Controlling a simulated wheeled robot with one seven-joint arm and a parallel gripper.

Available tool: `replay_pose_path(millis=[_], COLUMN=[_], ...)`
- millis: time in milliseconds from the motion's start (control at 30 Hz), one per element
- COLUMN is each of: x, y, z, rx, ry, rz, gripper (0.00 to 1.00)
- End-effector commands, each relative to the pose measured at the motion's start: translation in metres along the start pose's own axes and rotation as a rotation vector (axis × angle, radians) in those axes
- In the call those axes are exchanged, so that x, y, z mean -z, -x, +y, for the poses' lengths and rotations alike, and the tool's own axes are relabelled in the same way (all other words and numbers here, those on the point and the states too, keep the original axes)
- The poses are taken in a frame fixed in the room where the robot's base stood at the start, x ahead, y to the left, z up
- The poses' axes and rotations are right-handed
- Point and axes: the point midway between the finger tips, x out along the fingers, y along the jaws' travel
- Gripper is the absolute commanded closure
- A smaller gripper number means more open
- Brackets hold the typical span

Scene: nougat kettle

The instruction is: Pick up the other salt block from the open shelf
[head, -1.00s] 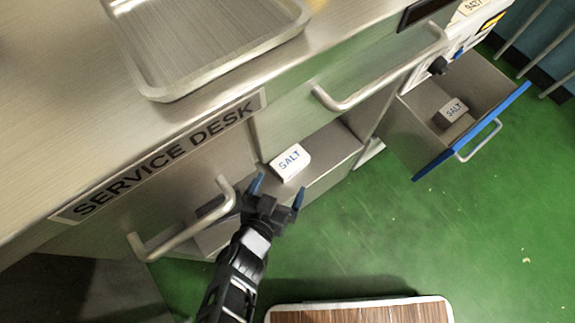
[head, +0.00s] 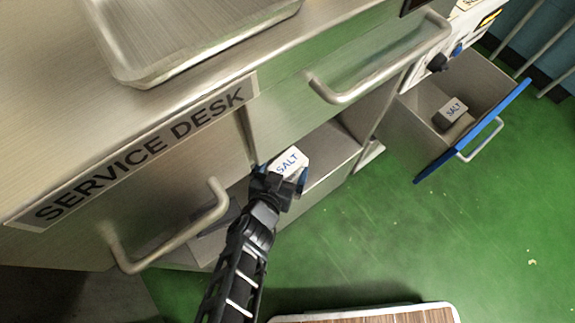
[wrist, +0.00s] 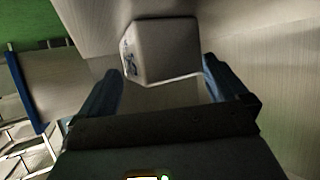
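A white salt block (head: 291,160) with blue SALT lettering sits on the open shelf (head: 328,150) under the service desk. My gripper (head: 283,178) is right in front of it in the head view and hides its lower part. In the wrist view, the salt block (wrist: 162,50) lies just ahead, between the lines of my two blue fingers. My gripper (wrist: 163,82) is open there, with the block at or just beyond the fingertips. I cannot tell whether they touch it. Another salt block (head: 451,112) lies in the open drawer at the right.
The open drawer (head: 486,128) with a blue front juts out at the right. Bar handles (head: 385,75) stick out above the shelf and at its left. A metal tray (head: 190,50) is on the desk. A wood-topped surface (head: 370,315) is at the bottom. Green floor is clear at right.

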Motion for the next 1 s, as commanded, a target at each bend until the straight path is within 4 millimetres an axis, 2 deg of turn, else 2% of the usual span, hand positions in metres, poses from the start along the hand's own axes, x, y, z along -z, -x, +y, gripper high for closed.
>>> replay_pose_path(millis=[67, 867, 1000], x=[0.0000, -0.0006, 0.0003], y=[0.0001, 0.0002, 0.0002], z=[0.0002, 0.0005, 0.0004], rx=[0.000, -0.001, -0.001], ry=[0.000, 0.000, 0.000], rz=[0.000, -0.001, 0.001], gripper=[0.07, 0.83, 0.86])
